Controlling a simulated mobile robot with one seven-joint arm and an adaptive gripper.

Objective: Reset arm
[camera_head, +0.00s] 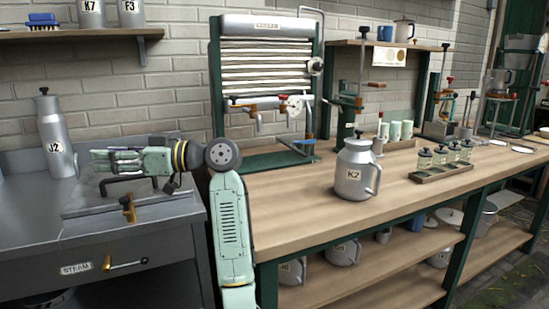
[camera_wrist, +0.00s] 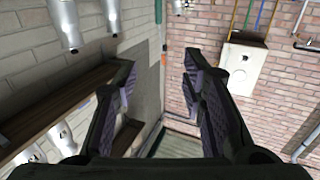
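My gripper (camera_wrist: 160,68) is open in the wrist view, its two dark fingers wide apart with nothing between them. Brick walls and a corner show beyond the fingers, and neither finger is seen touching anything. In the head view my pale green arm (camera_head: 233,225) rises in front of the wooden bench and bends left at a dark round joint. Its folded part lies over the dark metal counter at the left. I cannot clearly make out the gripper's fingers in the head view.
A metal canister J2 (camera_head: 56,140) stands left of my arm. A jug K2 (camera_head: 355,170) and a jar tray (camera_head: 441,172) stand on the wooden bench (camera_head: 300,215). A shuttered machine (camera_head: 265,60) rises behind my arm. A wall shelf (camera_wrist: 60,95) runs beside the left finger.

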